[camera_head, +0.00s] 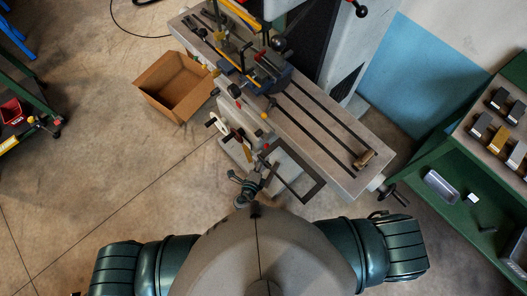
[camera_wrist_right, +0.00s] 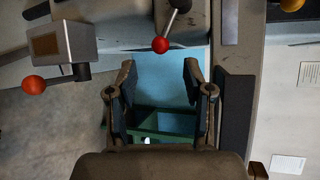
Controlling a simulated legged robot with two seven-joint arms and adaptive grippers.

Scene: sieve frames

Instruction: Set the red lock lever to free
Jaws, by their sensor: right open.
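A lever with a red ball knob (camera_wrist_right: 161,44) hangs from the machine at the top middle of the right wrist view. A second lever with an orange-red ball knob (camera_wrist_right: 34,84) sticks out at the left, by a grey block. I cannot tell which is the lock lever or its setting. In the head view, a small red knob (camera_head: 266,146) shows at the machine's front. My right gripper (camera_wrist_right: 160,76) is open, with nothing between its fingers. Its fingertips appear just below the red knob in the picture, apart from it. My left gripper is not seen.
The milling machine's slotted table (camera_head: 325,128) runs diagonally, with a crank handle (camera_head: 392,194) at its right end. A cardboard box (camera_head: 177,86) stands on the floor at left. A green bench (camera_head: 455,165) with blocks stands at right. The left floor is mostly clear.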

